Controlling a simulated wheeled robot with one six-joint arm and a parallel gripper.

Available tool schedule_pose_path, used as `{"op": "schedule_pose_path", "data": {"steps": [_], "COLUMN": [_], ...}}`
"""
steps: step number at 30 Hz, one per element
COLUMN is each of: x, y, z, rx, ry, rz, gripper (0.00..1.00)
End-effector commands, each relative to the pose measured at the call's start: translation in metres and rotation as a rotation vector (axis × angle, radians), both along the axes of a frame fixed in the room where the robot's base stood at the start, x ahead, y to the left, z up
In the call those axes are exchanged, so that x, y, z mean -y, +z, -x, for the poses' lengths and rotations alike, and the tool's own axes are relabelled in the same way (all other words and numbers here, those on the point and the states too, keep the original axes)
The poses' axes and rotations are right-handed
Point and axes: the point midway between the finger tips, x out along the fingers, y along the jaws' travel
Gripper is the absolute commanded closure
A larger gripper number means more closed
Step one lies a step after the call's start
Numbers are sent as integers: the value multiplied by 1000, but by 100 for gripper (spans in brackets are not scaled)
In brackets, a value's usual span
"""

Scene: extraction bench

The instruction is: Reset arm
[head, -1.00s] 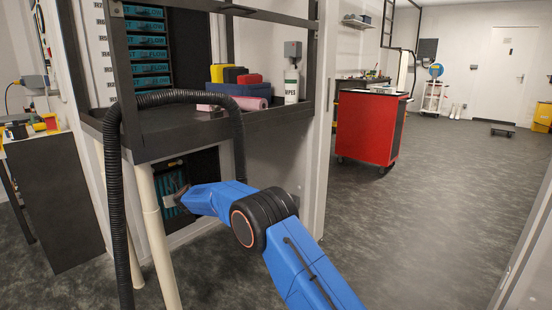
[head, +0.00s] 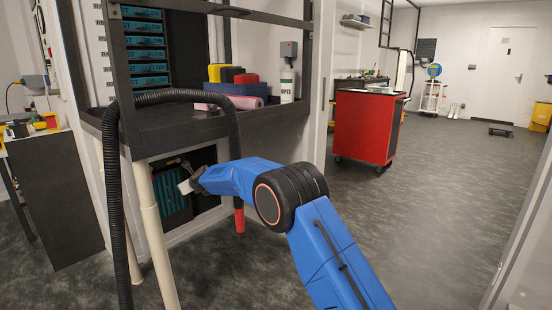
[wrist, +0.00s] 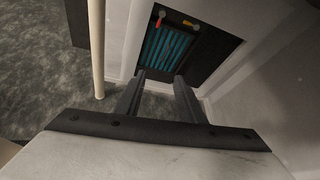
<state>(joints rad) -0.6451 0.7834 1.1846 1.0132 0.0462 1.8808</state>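My gripper (head: 186,186) is at the end of my blue arm, in front of the low opening under the bench shelf. In the wrist view my gripper (wrist: 160,77) has its two dark fingers apart, with nothing between them. Past the fingertips is the recess with a teal ribbed unit (wrist: 165,55), which also shows in the head view (head: 172,198). The fingers look clear of the recess, though the exact distance is hard to tell.
A black hose (head: 113,200) loops over the bench shelf (head: 170,136); a red end (head: 239,220) hangs beside my arm. Pale posts (head: 165,240) stand left of the recess. A red cart (head: 365,127) stands farther right. The floor at right is open.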

Motion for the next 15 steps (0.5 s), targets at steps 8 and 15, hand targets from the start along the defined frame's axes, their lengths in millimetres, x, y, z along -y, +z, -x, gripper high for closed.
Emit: {"op": "schedule_pose_path", "data": {"steps": [8,15], "x": [87,168], "y": [71,120], "z": [24,60], "rx": [126,233], "ry": [124,246], "rz": [206,406], "gripper": [64,64]}}
